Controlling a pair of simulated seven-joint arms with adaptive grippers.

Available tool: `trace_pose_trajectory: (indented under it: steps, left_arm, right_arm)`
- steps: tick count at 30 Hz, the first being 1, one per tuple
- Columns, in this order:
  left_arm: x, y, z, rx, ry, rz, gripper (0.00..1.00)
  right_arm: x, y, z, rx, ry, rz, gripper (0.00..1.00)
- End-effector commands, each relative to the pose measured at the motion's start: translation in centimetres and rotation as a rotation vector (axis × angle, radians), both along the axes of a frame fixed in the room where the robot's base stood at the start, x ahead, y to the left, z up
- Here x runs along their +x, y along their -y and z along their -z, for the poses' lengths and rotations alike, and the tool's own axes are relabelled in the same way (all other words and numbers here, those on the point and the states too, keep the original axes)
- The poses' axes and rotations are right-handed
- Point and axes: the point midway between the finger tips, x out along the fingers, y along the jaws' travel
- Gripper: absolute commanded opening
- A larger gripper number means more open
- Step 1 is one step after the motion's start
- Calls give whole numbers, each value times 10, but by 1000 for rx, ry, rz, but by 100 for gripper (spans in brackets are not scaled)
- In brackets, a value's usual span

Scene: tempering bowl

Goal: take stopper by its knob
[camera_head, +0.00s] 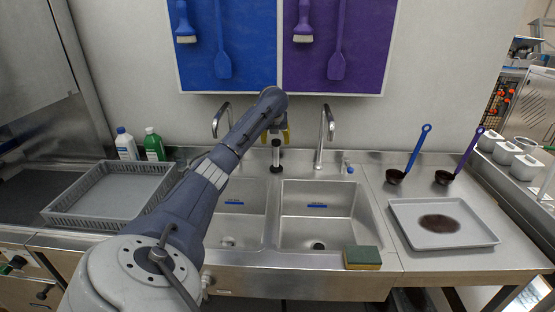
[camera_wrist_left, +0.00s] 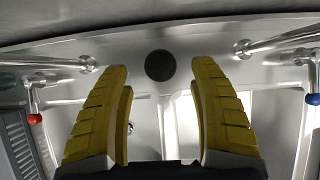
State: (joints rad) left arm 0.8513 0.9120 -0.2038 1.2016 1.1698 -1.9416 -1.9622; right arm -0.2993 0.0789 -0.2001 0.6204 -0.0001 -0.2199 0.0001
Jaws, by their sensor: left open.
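The stopper (camera_head: 276,157) appears as a small upright piece with a dark top, on the steel ledge behind the sinks, between the two taps. In the left wrist view its round black top, likely the knob (camera_wrist_left: 160,65), lies beyond and between the fingertips. My left gripper (camera_head: 278,136) is just above it in the head view, pointing down. Its yellow fingers (camera_wrist_left: 160,78) are open, spread apart with nothing between them. How far the fingertips are above the knob is hard to tell. My right gripper is in neither view.
A left tap (camera_head: 222,118) and right tap (camera_head: 327,125) flank the stopper. The right sink basin (camera_head: 325,215) is empty. A sponge (camera_head: 362,257) lies at the front edge. A grey rack (camera_head: 70,215) stands left, a tray (camera_head: 410,212) and two ladles (camera_head: 413,155) right.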

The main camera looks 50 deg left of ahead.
Motion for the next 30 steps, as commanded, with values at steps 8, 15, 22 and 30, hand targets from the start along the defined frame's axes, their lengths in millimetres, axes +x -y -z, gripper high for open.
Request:
trace_pose_trajectory:
  steps: [8,15,22,30]
  left_arm:
    - [10,-10,26,-2,0,0,62]
    - [14,-14,36,0,0,2,62]
    - [15,-14,36,0,0,3,62]
    - [14,-14,36,1,0,3,37]
  right_arm:
    - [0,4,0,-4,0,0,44]
    - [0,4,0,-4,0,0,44]
    - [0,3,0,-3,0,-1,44]
    - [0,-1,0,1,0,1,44]
